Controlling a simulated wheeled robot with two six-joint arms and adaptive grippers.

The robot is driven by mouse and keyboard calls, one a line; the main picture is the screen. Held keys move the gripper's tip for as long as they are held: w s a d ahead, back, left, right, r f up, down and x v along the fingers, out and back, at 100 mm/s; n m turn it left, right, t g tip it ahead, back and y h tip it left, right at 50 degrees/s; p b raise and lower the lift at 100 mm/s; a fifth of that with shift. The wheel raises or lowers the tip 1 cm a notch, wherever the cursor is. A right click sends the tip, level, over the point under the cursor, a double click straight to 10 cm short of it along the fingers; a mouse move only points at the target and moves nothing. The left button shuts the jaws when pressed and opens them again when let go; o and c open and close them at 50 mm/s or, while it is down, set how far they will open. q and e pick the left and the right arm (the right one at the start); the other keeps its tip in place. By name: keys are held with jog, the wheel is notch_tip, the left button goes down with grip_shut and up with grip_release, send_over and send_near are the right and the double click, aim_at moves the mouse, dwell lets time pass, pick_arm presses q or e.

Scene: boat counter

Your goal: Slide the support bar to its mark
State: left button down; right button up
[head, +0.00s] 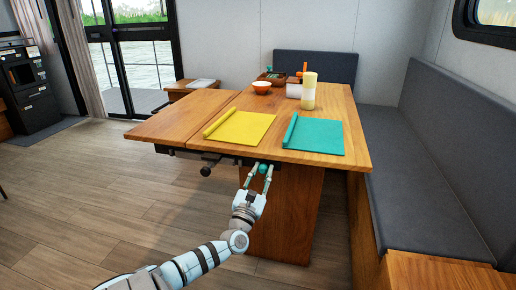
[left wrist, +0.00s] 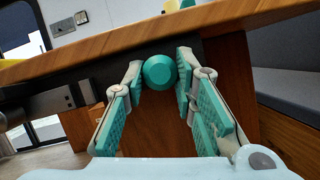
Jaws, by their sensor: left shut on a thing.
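A round teal knob (head: 263,169) sits under the front edge of the wooden table (head: 340,170). My left gripper (head: 259,174) reaches up to it from below. In the left wrist view the knob (left wrist: 159,72) sits between the two fingertips, and the gripper is shut on it. A dark bar or rail (head: 180,153) runs under the table edge to the left of the knob; I cannot tell which part is the support bar. No mark for it can be made out. My right gripper is not in view.
A dark cylindrical fitting (head: 206,170) hangs under the table edge, left of my gripper. A bench (head: 425,150) stands right; floor at left is clear.

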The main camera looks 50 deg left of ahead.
aim_at(241, 164)
pick_arm(q)
jog(key=shift+s+a, duration=0.75)
jog(key=shift+a, duration=0.25)
jog(key=shift+s+a, duration=0.8)
jog(key=shift+a, duration=0.2)
jog(key=shift+s+a, duration=0.75)
jog(key=shift+a, duration=0.25)
jog(key=c, duration=1.2)
grip_release()
jog(key=v, duration=1.2)
